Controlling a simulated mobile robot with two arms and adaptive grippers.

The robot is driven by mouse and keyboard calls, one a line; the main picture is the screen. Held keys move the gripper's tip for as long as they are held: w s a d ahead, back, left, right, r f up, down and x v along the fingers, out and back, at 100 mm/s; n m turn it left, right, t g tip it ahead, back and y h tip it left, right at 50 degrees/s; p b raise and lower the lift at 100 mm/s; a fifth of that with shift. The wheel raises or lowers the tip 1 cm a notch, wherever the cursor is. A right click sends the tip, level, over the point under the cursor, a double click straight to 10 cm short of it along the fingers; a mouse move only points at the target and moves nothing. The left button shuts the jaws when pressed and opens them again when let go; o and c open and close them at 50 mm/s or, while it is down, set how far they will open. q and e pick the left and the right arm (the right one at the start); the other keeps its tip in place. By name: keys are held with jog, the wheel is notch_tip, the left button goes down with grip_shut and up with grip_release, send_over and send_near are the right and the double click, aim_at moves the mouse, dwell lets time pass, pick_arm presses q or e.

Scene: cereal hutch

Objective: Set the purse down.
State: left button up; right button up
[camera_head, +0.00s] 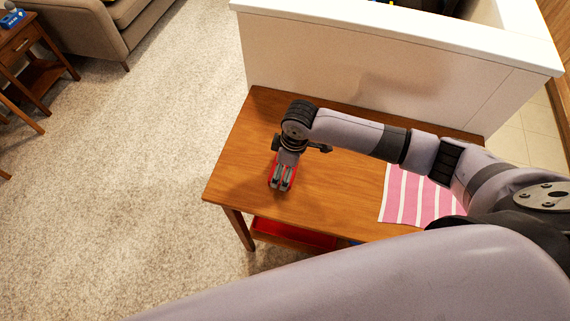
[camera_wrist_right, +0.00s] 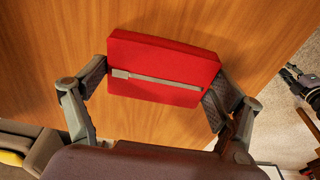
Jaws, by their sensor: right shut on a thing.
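The red purse (camera_wrist_right: 165,68), a boxy shape with a grey strip across it, is between the two fingers of my right gripper (camera_wrist_right: 158,88) in the right wrist view. The fingers are shut on its two sides. In the head view my right gripper (camera_head: 283,178) is over the left part of the wooden table (camera_head: 240,165), and only slivers of the red purse (camera_head: 271,171) show around it. The purse is at or just above the tabletop; I cannot tell whether it touches. My left gripper is not in view.
A pink and white striped cloth (camera_head: 408,200) lies on the right part of the table. A white half wall (camera_head: 350,75) stands behind the table. A red object (camera_head: 290,232) is on the shelf below. The tabletop between purse and cloth is bare.

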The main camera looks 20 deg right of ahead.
jog(key=o, duration=1)
jog(key=shift+o, duration=0.2)
jog(key=shift+r, duration=0.1)
notch_tip(320, 180, up, 12)
jog(key=s+d, duration=0.1)
jog(key=shift+d, duration=0.25)
